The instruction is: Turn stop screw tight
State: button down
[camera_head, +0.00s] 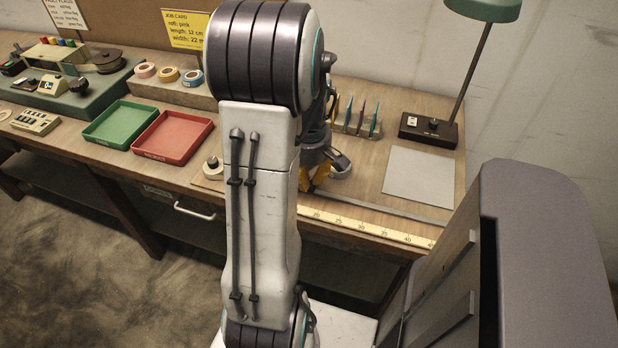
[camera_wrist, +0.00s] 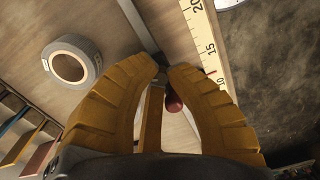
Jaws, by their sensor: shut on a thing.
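In the wrist view, my gripper's (camera_wrist: 167,69) two yellow fingers come together at their tips beside the ruler (camera_wrist: 203,42). They are shut on the stop screw, which is mostly hidden between the tips. A small red mark (camera_wrist: 210,72) shows on the ruler beside the fingertips, between the 10 and 15 marks. A reddish-brown knob (camera_wrist: 173,103) and a yellowish bar (camera_wrist: 151,120) show between the fingers. In the head view, my gripper (camera_head: 316,184) is low over the bench near the ruler (camera_head: 365,226), partly hidden by my arm.
A grey tape roll (camera_wrist: 71,62) lies on the bench near the fingers. A tool rack (camera_head: 352,125) stands behind my gripper. A grey mat (camera_head: 420,177) and lamp base (camera_head: 428,130) are to the right. Green (camera_head: 119,104) and red (camera_head: 151,150) trays are to the left.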

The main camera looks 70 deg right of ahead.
dwell(0.4)
jog(key=c, duration=1.2)
grip_release()
notch_tip(320, 180, up, 12)
jog(key=shift+f, duration=0.1)
jog(key=shift+o, duration=0.2)
